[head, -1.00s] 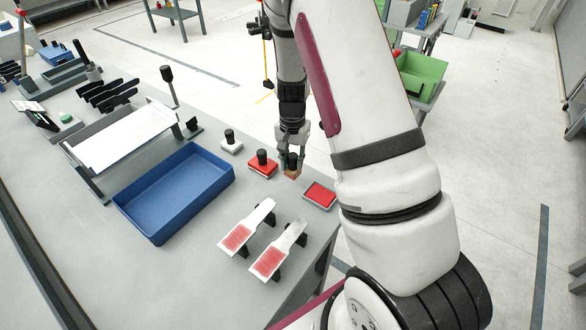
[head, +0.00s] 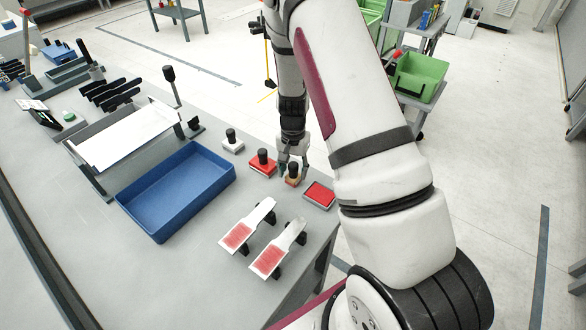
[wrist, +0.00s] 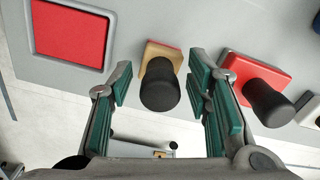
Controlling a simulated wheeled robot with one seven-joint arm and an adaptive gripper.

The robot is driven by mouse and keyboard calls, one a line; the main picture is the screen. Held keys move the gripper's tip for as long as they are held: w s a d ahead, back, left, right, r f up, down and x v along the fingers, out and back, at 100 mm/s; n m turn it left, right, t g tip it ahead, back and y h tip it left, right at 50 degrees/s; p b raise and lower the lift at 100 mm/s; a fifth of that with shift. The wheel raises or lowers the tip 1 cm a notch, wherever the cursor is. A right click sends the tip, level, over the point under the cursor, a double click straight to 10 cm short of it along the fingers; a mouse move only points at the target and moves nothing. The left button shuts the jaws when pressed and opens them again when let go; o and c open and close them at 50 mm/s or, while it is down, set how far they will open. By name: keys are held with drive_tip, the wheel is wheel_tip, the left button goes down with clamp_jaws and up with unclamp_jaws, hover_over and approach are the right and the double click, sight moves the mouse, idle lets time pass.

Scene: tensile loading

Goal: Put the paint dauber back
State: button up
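A dauber with a tan base and black knob (head: 293,179) stands upright on the grey table near its far edge. I take it to be the paint dauber. In the wrist view, its knob (wrist: 160,88) points towards the camera, with part of the tan base (wrist: 158,52) behind it. In the wrist view, my gripper (wrist: 166,84) is open, one green-padded finger on each side of the knob, with gaps on both sides.
A red-based block with a black knob (head: 262,162) stands close on the left, and a white one (head: 232,141) beyond it. A red pad in a shallow tray (head: 320,194) lies on the right. Two red-marked strips on stands and a blue bin (head: 178,190) are nearer.

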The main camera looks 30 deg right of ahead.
wheel_tip(320, 180, up, 12)
drive_tip(key=b, duration=0.1)
drive_tip(key=s+a+r+n+t, duration=0.1)
drive_tip(key=s+a+r+n, duration=0.2)
drive_tip(key=r, duration=0.5)
drive_tip(key=s+a+r+n+t, duration=0.1)
drive_tip(key=s+a+r, duration=0.35)
drive_tip(key=r, duration=0.35)
drive_tip(key=s+a+r+n+t, duration=0.1)
drive_tip(key=s+a+r+n, duration=0.1)
drive_tip(key=s, duration=0.5)
drive_tip(key=s+a+r+n+t, duration=0.2)
drive_tip(key=s+a+r+n, duration=0.1)
drive_tip(key=s+r, duration=0.3)
drive_tip(key=shift+s+a+r+n+t, duration=0.3)
drive_tip(key=shift+s+n, duration=0.2)
drive_tip(key=shift+s, duration=0.4)
